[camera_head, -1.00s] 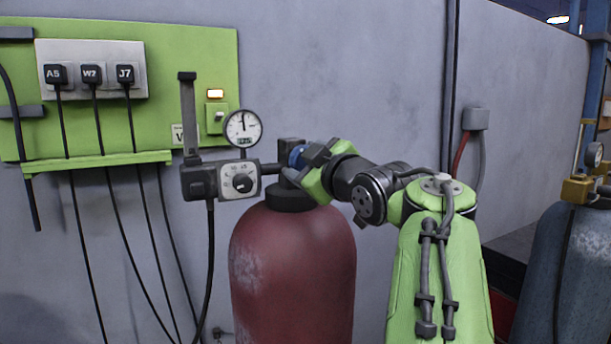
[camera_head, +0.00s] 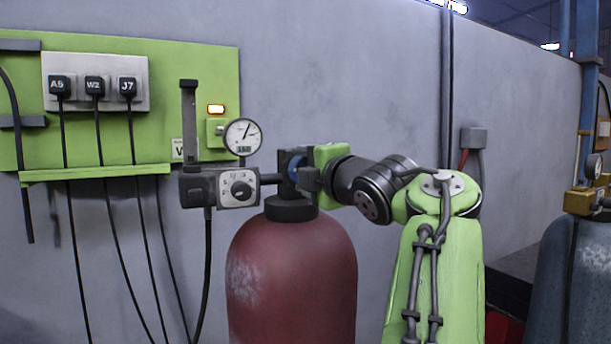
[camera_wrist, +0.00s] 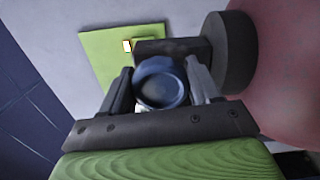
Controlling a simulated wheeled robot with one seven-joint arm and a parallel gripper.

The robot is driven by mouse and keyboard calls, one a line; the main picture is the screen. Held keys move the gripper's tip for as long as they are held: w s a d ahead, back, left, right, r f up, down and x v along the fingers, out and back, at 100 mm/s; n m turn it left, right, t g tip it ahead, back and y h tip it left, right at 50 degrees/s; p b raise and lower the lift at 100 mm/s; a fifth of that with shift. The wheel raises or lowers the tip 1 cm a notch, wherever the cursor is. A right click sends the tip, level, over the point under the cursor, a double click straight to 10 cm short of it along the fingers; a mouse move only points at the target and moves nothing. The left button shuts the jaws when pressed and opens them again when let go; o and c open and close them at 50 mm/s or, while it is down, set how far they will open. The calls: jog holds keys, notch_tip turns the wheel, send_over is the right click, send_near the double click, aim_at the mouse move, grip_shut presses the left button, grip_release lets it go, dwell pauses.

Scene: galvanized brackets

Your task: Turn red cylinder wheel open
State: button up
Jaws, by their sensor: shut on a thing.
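The red cylinder (camera_head: 292,270) stands upright in the head view, with a dark collar and valve block (camera_head: 292,158) on top. A blue round wheel (camera_head: 295,168) sits on the right side of the valve block. My gripper (camera_head: 303,175) reaches in from the right and is shut on this wheel. In the wrist view, the blue wheel (camera_wrist: 160,85) lies between the two fingers of my gripper (camera_wrist: 160,78). Part of the wheel is hidden by the fingers in the head view.
A round gauge (camera_head: 243,136) and a regulator box with a dial (camera_head: 238,188) stand left of the valve. A green panel (camera_head: 200,70) with hanging cables is on the wall. A grey-blue cylinder (camera_head: 560,270) stands at the far right.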

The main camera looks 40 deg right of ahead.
jog(key=n, duration=0.5)
jog(key=shift+b, duration=0.4)
jog(key=shift+n, duration=0.8)
jog(key=shift+r, duration=0.15)
jog(key=o, duration=1)
jog(key=p+v, duration=0.1)
jog(key=v, duration=1.4)
jog(key=shift+s, duration=0.4)
